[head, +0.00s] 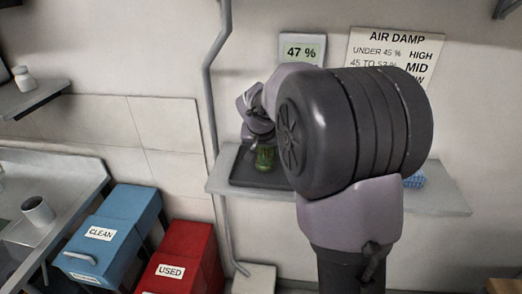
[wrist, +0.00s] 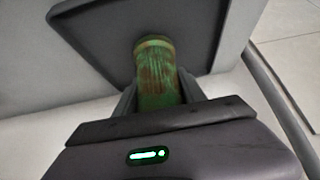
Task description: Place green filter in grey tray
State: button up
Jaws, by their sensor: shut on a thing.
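The green filter (wrist: 157,62) is a cylinder with brown streaks. My gripper (wrist: 158,92) is shut on it, one finger on each side. In the head view the green filter (head: 265,158) is at the dark grey tray (head: 238,178), near its right side, below my gripper (head: 259,143). The tray also shows in the wrist view (wrist: 95,50), around and behind the filter. I cannot tell whether the filter's base touches the tray floor. My arm hides the tray's right part in the head view.
The tray sits on a wall shelf (head: 447,200). A blue patterned thing (head: 415,180) is on the shelf to the right, partly hidden. A blue CLEAN bin (head: 110,232) and red USED bin (head: 183,258) stand lower left. A vertical pipe (head: 208,110) runs beside the shelf's left end.

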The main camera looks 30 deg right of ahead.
jog(key=shift+f, duration=0.25)
jog(key=shift+f, duration=0.15)
jog(key=o, duration=1.5)
